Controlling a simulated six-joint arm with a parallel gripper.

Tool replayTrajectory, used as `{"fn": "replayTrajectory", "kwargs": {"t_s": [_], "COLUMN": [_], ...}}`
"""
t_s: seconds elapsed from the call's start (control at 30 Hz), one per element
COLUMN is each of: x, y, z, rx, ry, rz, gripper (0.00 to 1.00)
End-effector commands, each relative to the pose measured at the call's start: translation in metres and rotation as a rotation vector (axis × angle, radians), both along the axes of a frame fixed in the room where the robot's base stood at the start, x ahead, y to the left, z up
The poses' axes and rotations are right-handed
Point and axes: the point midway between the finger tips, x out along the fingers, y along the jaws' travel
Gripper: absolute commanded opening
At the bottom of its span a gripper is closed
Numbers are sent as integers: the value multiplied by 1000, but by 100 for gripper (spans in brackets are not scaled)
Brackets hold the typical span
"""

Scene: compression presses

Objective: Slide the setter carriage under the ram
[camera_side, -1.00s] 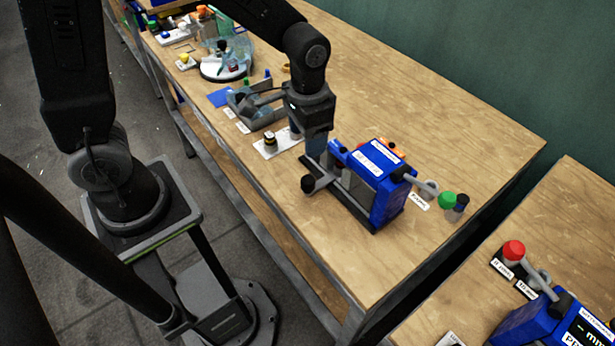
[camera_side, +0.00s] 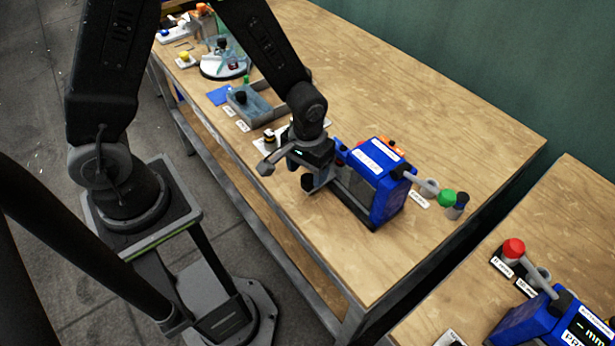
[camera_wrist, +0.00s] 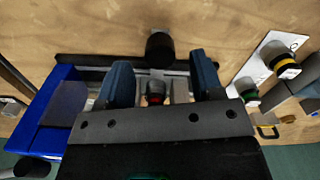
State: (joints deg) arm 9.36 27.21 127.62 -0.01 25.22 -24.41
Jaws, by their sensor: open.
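The blue press (camera_side: 376,182) stands on the wooden bench, and its blue side shows at the left in the wrist view (camera_wrist: 52,112). A grey rail with the setter carriage (camera_wrist: 180,87) runs out from the press, partly hidden by my gripper. A small dark piece with a red part (camera_wrist: 155,97) shows on it between my fingers. A black knob (camera_wrist: 160,50) sticks out on the carriage's front side, also visible in the side view (camera_side: 308,184). My gripper (camera_wrist: 160,64) is open over the carriage, one finger on each side of the dark piece. Contact cannot be told. The ram is hidden.
A lever with a green knob (camera_side: 447,198) sticks out right of the press. A grey tray (camera_side: 262,103) stands farther back. A second press (camera_side: 540,322) is on another bench.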

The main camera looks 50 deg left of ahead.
Motion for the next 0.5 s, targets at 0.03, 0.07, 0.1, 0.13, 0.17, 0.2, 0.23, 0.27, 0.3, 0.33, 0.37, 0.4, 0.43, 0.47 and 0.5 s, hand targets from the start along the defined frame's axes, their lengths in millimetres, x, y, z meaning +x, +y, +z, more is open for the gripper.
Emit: {"fn": "replayTrajectory", "kwargs": {"t_s": [0.03,0.07,0.1,0.13,0.17,0.2,0.23,0.27,0.3,0.33,0.37,0.4,0.43,0.47,0.5], "x": [-1,-1,0,0,0,0,0,0,0,0,0,0,0,0,0], "y": [0,0,0,0,0,0,0,0,0,0,0,0,0,0,0], "z": [-9,-13,-18,-21,-23,-26,-28,-30,-31,-32,-32,-32,-33,-32,-32], "rx": [1,1,0,0,0,0,0,1,0,0,0,-1,0,0,0], "ry": [4,4,2,3,2,1,1,1,1,0,-1,-1,-2,-2,-2], "rz": [0,0,0,0,0,0,0,0,-1,-1,-1,-1,-1,-1,-1], "gripper": [60,60,60,60,60,60,60,60,60,60,60,60,60,60,60]}}
